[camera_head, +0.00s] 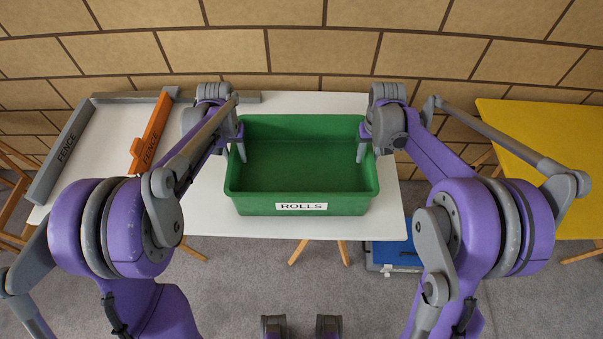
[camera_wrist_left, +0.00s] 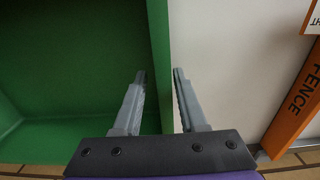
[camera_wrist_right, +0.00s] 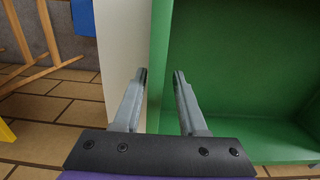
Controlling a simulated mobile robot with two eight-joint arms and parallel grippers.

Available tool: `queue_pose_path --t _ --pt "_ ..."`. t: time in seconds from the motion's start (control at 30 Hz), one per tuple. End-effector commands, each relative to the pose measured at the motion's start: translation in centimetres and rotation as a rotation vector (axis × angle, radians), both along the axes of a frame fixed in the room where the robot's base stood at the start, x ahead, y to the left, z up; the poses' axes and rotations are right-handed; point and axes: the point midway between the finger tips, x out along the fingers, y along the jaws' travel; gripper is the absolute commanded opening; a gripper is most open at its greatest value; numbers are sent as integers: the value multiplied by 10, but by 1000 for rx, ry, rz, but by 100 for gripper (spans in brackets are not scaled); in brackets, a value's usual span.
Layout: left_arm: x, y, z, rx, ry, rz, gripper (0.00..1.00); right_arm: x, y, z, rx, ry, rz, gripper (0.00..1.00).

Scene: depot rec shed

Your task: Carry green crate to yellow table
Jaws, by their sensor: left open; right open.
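The green crate (camera_head: 330,203), labelled ROLLS, stands empty on the white table (camera_head: 270,228). My left gripper (camera_head: 238,150) is at the crate's left wall, and in the left wrist view its open fingers (camera_wrist_left: 160,78) are on either side of the rim (camera_wrist_left: 158,45). My right gripper (camera_head: 364,148) is at the right wall, and in the right wrist view its open fingers (camera_wrist_right: 160,78) are on either side of that rim (camera_wrist_right: 160,45). I cannot tell whether any finger touches the wall. The yellow table (camera_head: 550,140) stands at the right, its visible top bare.
A grey FENCE bar (camera_head: 62,150) and an orange FENCE bar (camera_head: 152,135) lie on the white table's left part. A blue case (camera_head: 392,256) is on the floor beneath the right edge. A gap separates the tables. A block wall (camera_head: 300,45) is behind.

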Motion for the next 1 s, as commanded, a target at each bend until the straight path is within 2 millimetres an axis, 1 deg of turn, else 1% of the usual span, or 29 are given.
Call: queue_pose_path --t 0.03,0.1,0.2,0.5,0.73,1.0 --pt "0 0 -6 0 0 0 41 0 0 -6 0 0 0 41" --pt "0 0 -11 0 0 0 41 0 0 -11 0 0 0 41" --pt "0 0 -15 0 0 0 41 0 0 -15 0 0 0 41" --pt "0 0 -17 0 0 0 41 0 0 -17 0 0 0 41" --pt "0 0 -16 0 0 0 0 0 0 -16 0 0 0 0" --pt "0 0 -16 0 0 0 0 0 0 -16 0 0 0 0"
